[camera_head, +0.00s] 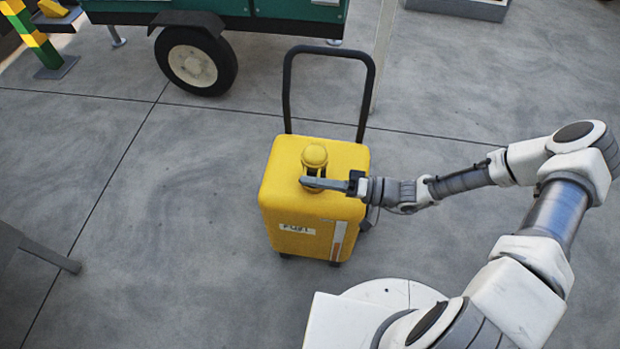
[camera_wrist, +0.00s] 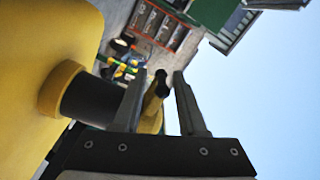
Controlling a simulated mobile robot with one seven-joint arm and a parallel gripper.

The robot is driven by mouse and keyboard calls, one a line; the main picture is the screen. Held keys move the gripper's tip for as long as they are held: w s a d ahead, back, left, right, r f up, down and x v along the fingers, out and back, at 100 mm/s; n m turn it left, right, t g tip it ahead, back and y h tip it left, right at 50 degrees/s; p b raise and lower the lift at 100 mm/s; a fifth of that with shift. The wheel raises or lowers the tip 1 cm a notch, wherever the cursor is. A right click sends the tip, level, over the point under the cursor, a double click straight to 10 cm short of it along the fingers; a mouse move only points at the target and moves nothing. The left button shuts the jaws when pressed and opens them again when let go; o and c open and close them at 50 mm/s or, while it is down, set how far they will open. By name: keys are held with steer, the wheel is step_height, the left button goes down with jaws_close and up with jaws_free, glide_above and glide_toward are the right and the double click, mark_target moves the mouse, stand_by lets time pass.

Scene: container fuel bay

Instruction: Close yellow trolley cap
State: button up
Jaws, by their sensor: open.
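The yellow trolley (camera_head: 300,207) stands upright on the floor, with a black handle behind it. Its rounded yellow cap (camera_head: 314,155) stands raised at the back of the dark filler neck (camera_head: 316,172), so the neck is uncovered. In the wrist view the neck (camera_wrist: 92,100) is a black cylinder with a yellow collar, left of my fingers. My gripper (camera_head: 304,182) reaches in from the right, low over the trolley top at the front of the neck. It is open and empty in the wrist view (camera_wrist: 159,76). The yellow-and-black cap (camera_wrist: 153,95) shows in the gap between its fingers; I cannot tell its depth.
The black handle (camera_head: 373,70) rises behind the trolley. A green wheeled unit (camera_head: 270,20) with a tyre (camera_head: 196,62) stands at the back. A green-and-yellow post (camera_head: 36,42) is at the far left.

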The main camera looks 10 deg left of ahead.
steer(key=w+d+p, duration=0.1)
steer(key=d+p, duration=0.1)
steer(key=d, duration=1.4)
steer(key=shift+d+f+p, duration=0.2)
steer(key=shift+d+p, duration=0.05)
steer(key=shift+p, duration=0.05)
steer(key=s+d+r+m+t+h, duration=0.2)
steer(key=s+r+h, duration=0.3)
steer(key=r, duration=0.7)
steer(key=s+d+r+m+t+h, duration=0.25)
steer(key=r+h, duration=0.45)
steer(key=r, duration=0.5)
steer(key=s+d+r+m+t+h, duration=0.15)
steer(key=s+r+t+h, duration=0.35)
steer(key=r, duration=0.7)
step_height(320, 180, up, 21)
steer(key=w+g+h+p, duration=0.1)
steer(key=g+p, duration=0.1)
steer(key=p, duration=1.9)
steer(key=shift+d+f+g, duration=0.2)
steer(key=shift+d+g, duration=0.05)
steer(key=shift+g, duration=0.1)
